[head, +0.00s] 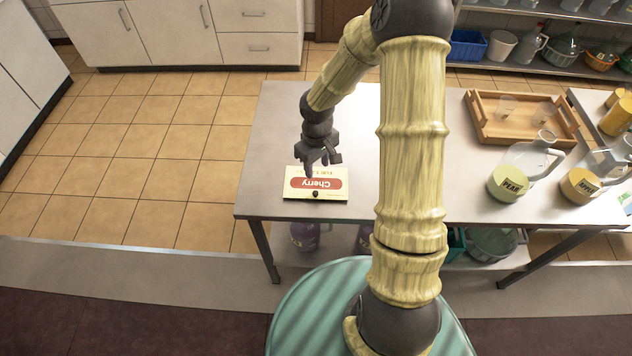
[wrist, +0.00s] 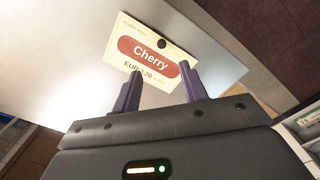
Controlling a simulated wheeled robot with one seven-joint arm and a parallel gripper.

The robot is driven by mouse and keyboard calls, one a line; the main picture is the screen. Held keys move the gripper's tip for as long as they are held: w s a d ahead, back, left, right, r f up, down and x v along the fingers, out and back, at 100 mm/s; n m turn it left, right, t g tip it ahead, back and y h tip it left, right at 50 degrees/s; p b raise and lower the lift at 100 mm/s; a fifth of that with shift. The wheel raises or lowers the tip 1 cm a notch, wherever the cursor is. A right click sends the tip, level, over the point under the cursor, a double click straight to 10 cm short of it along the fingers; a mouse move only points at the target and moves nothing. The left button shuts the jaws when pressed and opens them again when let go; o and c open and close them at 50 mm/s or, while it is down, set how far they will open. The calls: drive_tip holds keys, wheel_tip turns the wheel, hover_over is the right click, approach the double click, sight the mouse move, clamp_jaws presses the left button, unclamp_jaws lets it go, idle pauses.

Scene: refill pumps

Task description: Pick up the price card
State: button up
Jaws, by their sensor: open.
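The price card (head: 316,190) is a cream card with a red oval label reading "Cherry" and a small dark round spot near one edge. It lies near the front left of the grey table. My gripper (head: 326,160) is just above the card's far edge in the head view. In the wrist view, the card (wrist: 152,50) shows ahead of the open fingers of my gripper (wrist: 160,88). The fingertips overlap the card's lower edge in that view. I cannot tell whether they touch it. Nothing is held between them.
The grey table (head: 275,130) is clear around the card. To the right stand a wooden tray (head: 490,128) with clear cups, a jug labelled "Pear" (head: 508,183) and a jug labelled "Apple" (head: 580,186). Shelves with baskets (head: 564,52) stand at the back right.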

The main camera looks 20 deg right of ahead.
hover_over(316, 192)
wheel_tip(316, 192, down, 8)
drive_tip(key=shift+s+d+r+p, duration=0.1)
drive_tip(key=shift+r+p, duration=0.15)
drive_tip(key=shift+p, duration=0.05)
drive_tip(key=shift+f+p, duration=0.75)
drive_tip(key=shift+f, duration=1.85)
drive_tip(key=c, duration=0.9)
